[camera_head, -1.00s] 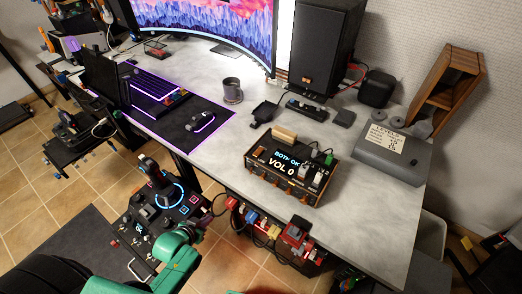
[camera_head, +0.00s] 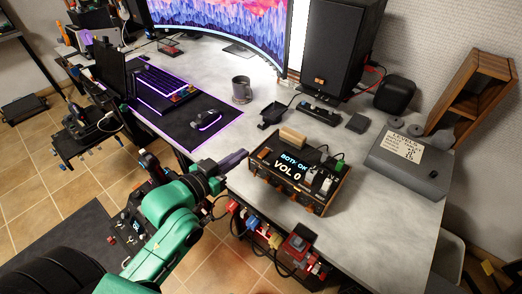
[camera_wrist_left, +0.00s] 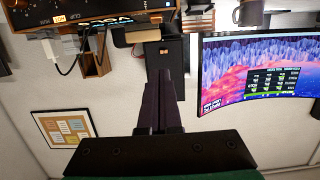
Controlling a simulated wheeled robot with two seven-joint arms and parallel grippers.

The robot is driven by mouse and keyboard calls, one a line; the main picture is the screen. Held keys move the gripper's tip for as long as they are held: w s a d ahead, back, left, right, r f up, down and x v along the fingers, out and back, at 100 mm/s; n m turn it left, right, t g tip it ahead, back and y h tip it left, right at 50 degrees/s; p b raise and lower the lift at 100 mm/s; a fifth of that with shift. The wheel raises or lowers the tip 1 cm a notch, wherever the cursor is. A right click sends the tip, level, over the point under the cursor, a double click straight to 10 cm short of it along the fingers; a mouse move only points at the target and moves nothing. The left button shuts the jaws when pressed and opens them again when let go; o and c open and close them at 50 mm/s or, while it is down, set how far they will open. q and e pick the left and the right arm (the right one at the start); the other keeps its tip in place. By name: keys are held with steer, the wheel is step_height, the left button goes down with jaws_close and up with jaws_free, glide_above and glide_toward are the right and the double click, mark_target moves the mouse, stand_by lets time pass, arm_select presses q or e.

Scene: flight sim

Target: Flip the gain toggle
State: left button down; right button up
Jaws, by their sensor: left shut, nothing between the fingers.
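The black audio box (camera_head: 300,173) with wooden side panels stands on the grey desk; its screen reads "BOTH OK" and "VOL 0". It bears several small controls and plugs, and orange marks along its front; I cannot tell which control is the gain toggle. My left gripper (camera_head: 236,158) is shut and empty, its dark fingers at the desk's front edge just left of the box, apart from it. In the left wrist view the shut fingers (camera_wrist_left: 161,85) point toward the upside-down box (camera_wrist_left: 128,12) at the top. My right gripper is out of view.
A mug (camera_head: 241,90), a mouse (camera_head: 207,119) and a lit keyboard (camera_head: 165,85) lie left and behind. A black speaker (camera_head: 335,50) stands behind the box. A grey case (camera_head: 405,170) is at right. Red and blue connectors (camera_head: 295,245) hang below the desk edge.

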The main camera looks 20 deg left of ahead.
arm_select(q)
steer(key=p, duration=0.1)
glide_above(261, 155)
steer(key=shift+f, duration=0.7)
step_height(261, 155, down, 3)
steer(key=shift+f, duration=0.65)
